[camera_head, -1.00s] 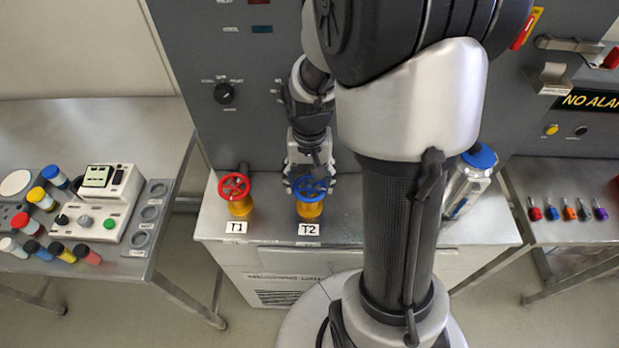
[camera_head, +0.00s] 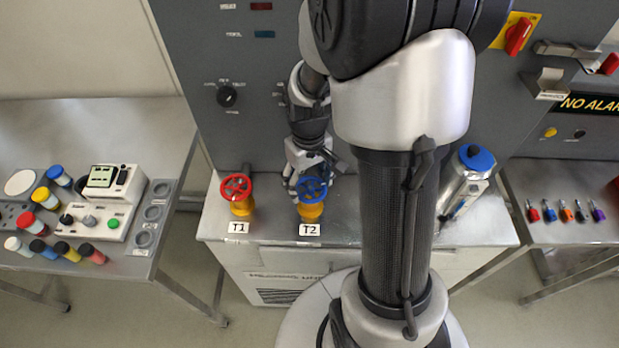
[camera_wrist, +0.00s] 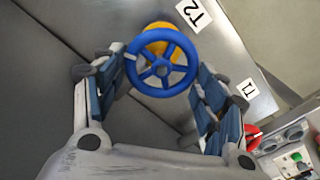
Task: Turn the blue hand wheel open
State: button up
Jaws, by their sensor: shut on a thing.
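The blue hand wheel (camera_head: 311,189) sits on a yellow valve body (camera_head: 310,211) behind the T2 label (camera_head: 309,230). In the wrist view the blue wheel (camera_wrist: 162,66) lies between my two fingers, face towards the camera. The wheel's spokes and hub show clearly in the wrist view.
A red hand wheel (camera_head: 236,187) on a yellow valve stands close to the left, behind the T1 label (camera_head: 238,227). A blue-capped canister (camera_head: 467,182) stands to the right on the same bench. The grey panel (camera_head: 190,80) rises behind.

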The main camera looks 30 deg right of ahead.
jog(key=n, duration=0.4)
jog(key=shift+a+n+p, duration=0.15)
jog(key=shift+n+p, duration=0.25)
jog(key=n, duration=0.3)
jog(key=shift+s+a+n+p, duration=0.1)
jog(key=shift+n+p, duration=0.2)
jog(key=n, duration=0.4)
jog(key=shift+s+a, duration=0.1)
jog(key=n+p, duration=0.1)
jog(key=n, duration=0.3)
jog(key=shift+s, duration=0.15)
jog(key=n, duration=0.3)
jog(key=shift+s+n, duration=0.1)
jog(key=shift+n, duration=0.3)
jog(key=n, duration=0.3)
jog(key=shift+s+n, duration=0.15)
jog(key=shift+n, duration=0.15)
jog(key=n, duration=0.6)
jog(key=shift+s+p, duration=0.1)
jog(key=shift+p, duration=0.3)
jog(key=shift+n, duration=0.4)
